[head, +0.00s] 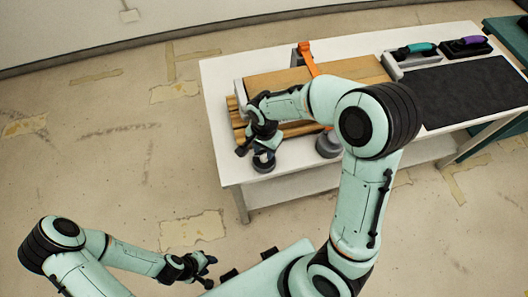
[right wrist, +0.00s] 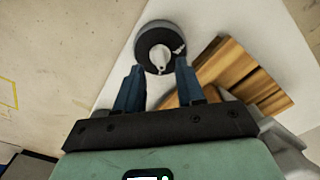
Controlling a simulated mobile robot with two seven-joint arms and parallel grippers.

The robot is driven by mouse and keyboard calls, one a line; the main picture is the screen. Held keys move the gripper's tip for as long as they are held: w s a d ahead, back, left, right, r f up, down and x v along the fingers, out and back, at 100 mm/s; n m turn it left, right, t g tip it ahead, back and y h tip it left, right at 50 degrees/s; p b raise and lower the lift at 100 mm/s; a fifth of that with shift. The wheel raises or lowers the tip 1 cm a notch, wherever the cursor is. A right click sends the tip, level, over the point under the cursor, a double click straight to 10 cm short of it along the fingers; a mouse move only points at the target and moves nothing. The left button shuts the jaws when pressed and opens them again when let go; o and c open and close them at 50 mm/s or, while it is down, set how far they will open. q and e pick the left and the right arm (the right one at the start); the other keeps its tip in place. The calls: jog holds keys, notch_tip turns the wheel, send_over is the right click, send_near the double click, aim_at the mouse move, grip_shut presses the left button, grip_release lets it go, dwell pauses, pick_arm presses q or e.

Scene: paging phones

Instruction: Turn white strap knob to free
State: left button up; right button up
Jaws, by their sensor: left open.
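A dark round dial (right wrist: 160,43) with a white pointed knob (right wrist: 160,57) on its face is at the top of the right wrist view. My right gripper (right wrist: 159,68) is open, its two blue fingers apart at the near side of the dial with the white knob between their lines. I cannot tell whether they touch the dial. In the head view my right gripper (head: 262,142) is over the table's left front corner, just above the round dial (head: 263,162); the white knob is not clear there. My left gripper (head: 208,269) is open and empty, low over the floor.
A white table (head: 226,128) carries wooden boards (head: 270,84) crossed by an orange strap (head: 307,60). A grey round part (head: 328,147) is partly behind my right arm. A dark mat (head: 460,90), a teal-handled tool (head: 415,48) and a purple-handled tool (head: 466,42) lie right.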

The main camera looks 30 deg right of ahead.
aim_at(264, 158)
pick_arm(q)
jog(key=shift+f, duration=0.1)
pick_arm(e)
jog(key=shift+f, duration=1.25)
grip_shut()
